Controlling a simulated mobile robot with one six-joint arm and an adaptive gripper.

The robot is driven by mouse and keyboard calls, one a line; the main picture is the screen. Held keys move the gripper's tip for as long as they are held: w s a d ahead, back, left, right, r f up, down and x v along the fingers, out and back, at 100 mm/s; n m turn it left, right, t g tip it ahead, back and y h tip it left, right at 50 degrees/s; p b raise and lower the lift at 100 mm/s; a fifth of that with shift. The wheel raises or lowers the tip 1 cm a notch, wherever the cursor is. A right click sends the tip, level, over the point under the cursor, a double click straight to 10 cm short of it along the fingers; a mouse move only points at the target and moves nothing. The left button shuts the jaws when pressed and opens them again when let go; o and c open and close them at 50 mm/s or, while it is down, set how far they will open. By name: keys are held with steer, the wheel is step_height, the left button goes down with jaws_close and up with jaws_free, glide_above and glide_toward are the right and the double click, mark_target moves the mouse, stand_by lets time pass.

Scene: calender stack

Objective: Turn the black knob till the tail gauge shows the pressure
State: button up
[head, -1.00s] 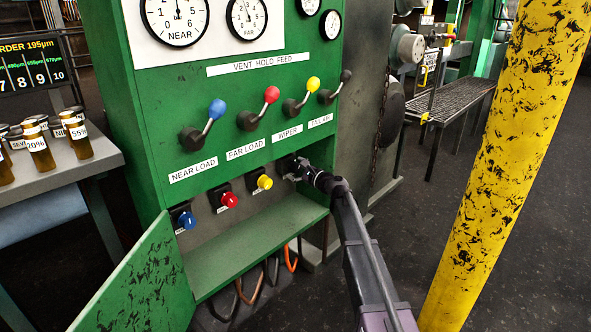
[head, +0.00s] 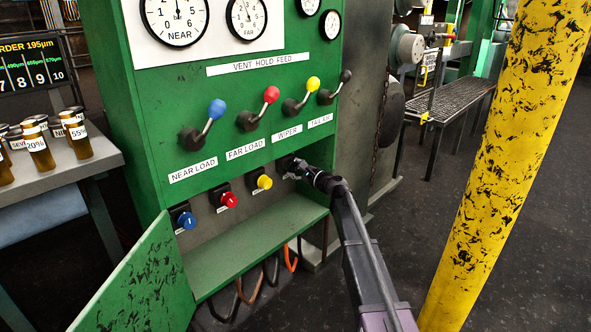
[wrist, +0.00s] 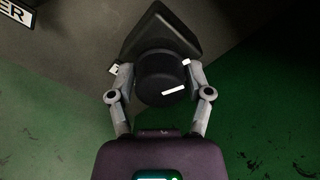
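The black knob (wrist: 160,78) is seen close up in the wrist view, with a white mark on its face slanting up to the right. My gripper (wrist: 160,76) has one finger on each side of it, and both fingers appear to press on its sides. In the head view my gripper (head: 298,168) is at the right end of the knob row and hides most of the knob. The tail gauge seems to be the small rightmost dial (head: 330,25); its needle is too small to read.
Blue (head: 186,221), red (head: 229,200) and yellow (head: 264,182) knobs stand left of my gripper. An open green door (head: 140,285) hangs below left. A yellow post (head: 505,160) stands right of my arm.

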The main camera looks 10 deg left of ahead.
steer(key=shift+o, duration=0.8)
steer(key=v, duration=1.2)
